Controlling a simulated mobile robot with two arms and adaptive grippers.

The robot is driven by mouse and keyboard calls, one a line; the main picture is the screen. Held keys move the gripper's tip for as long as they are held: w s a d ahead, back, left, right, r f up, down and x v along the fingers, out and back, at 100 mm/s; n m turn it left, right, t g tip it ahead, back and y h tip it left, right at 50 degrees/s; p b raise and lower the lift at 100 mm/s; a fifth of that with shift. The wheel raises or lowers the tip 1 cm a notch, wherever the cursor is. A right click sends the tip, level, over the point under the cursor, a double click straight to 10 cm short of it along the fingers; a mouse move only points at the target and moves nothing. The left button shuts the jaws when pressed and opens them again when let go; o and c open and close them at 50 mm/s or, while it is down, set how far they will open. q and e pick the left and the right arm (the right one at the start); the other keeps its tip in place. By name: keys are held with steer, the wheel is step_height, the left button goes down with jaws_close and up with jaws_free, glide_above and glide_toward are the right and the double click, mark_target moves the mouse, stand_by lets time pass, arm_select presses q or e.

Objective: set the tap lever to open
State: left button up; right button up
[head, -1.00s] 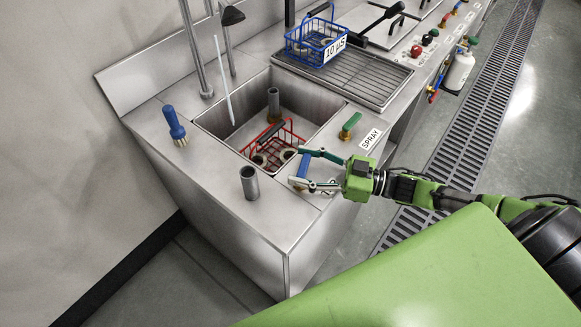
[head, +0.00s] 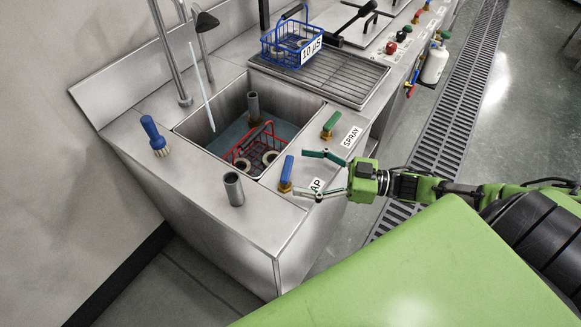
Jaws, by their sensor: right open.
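The blue tap lever (head: 287,170) stands on the counter's front strip, beside the sink, on a brass-coloured base. Its handle points toward the back of the picture. A partly covered label ending in "AP" (head: 316,186) lies just right of it. My right gripper (head: 301,172) is open and empty, just right of the lever. Its two fingers point left at the lever, and I see a small gap between them and the handle. My left gripper is not in view.
The sink (head: 193,137) holds a red basket (head: 262,150) with rings; its floor looks bluish, like water. A green lever (head: 331,124) labelled SPRAY stands behind my gripper. A grey pipe stub (head: 233,189) and a blue brush (head: 153,135) stand on the counter.

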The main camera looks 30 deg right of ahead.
steer(key=v, duration=0.7)
steer(key=shift+d, duration=0.1)
steer(key=shift+c, duration=0.4)
